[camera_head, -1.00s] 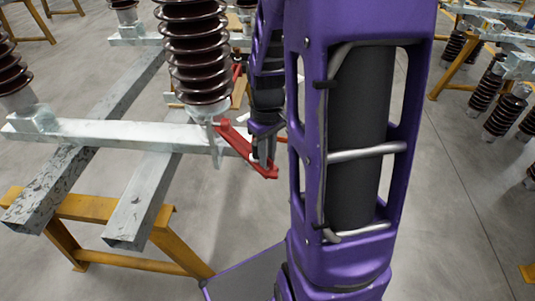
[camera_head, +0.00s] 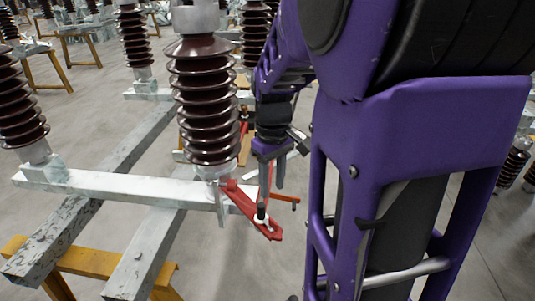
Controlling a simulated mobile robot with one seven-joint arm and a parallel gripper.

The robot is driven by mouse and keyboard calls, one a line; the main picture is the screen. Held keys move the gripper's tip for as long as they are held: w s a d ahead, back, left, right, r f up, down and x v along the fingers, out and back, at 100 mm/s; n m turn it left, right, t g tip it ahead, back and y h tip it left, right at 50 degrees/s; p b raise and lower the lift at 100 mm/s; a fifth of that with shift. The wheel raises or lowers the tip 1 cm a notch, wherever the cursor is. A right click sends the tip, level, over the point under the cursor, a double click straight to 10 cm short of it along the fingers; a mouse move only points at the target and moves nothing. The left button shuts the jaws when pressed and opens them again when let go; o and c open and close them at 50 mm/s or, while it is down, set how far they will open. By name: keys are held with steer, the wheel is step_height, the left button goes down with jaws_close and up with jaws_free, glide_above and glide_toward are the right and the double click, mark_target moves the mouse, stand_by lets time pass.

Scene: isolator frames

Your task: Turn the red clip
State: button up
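The red clip (camera_head: 250,211) is a flat red bar under the middle brown insulator, at the right end of a grey metal beam. It slants down to the right, and a small black and white part (camera_head: 261,214) sits near its lower end. My gripper (camera_head: 272,185) hangs just above and behind the lower half of the clip, pointing down. Its two thin grey fingers look apart, with nothing seen held between them. Whether a fingertip touches the clip is hard to tell.
The brown ribbed insulator (camera_head: 206,105) stands close left of my gripper. Grey beams (camera_head: 110,184) rest on a yellow trestle (camera_head: 85,262) at lower left. Another red bar (camera_head: 284,198) shows behind the clip. My purple arm covers much of the right side.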

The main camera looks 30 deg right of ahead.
step_height(320, 180, up, 6)
steer(key=shift+p, duration=0.35)
